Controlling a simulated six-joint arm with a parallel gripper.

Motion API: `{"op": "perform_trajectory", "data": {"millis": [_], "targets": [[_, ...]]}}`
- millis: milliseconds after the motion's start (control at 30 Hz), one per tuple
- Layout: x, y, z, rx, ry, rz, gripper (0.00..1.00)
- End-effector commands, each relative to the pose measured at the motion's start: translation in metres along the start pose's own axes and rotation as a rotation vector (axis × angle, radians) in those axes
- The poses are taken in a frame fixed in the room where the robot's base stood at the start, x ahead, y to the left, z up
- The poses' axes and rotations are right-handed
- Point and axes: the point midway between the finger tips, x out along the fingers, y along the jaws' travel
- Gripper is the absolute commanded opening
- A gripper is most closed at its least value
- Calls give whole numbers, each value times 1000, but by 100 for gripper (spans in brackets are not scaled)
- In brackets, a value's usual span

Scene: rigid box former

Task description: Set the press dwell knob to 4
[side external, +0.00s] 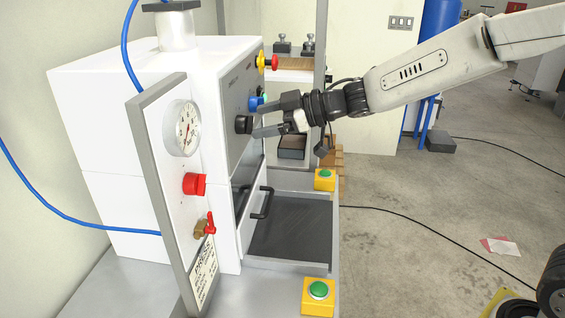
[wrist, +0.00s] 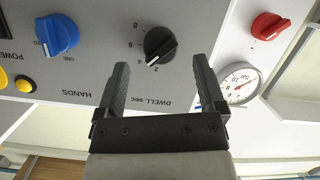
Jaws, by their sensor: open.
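The black dwell knob (wrist: 160,44) sits on the grey panel (wrist: 95,75) above the upside-down words "DWELL sec" in the wrist view. Its white pointer line slants down and left, toward the small figures at its lower edge. I cannot tell exactly which figure it marks. In the side view the knob (side external: 243,124) stands out from the press front. My gripper (side external: 259,120) is open and empty, with its fingertips just in front of the knob. In the wrist view my gripper (wrist: 159,63) has one finger on each side below the knob, apart from it.
A red knob (wrist: 270,26) and a dial gauge (wrist: 240,84) are on the right.

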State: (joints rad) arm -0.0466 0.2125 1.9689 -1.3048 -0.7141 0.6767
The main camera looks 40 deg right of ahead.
Motion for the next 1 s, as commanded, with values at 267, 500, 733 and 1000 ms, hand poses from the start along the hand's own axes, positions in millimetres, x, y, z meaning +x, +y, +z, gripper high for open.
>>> {"op": "perform_trajectory", "data": {"millis": [267,500,733,1000], "targets": [[-34,1,0,0,0,2,89],[-49,0,1,1,-1,1,89],[-50,0,0,1,-1,0,89],[-50,2,3,8,-7,18,89]]}}
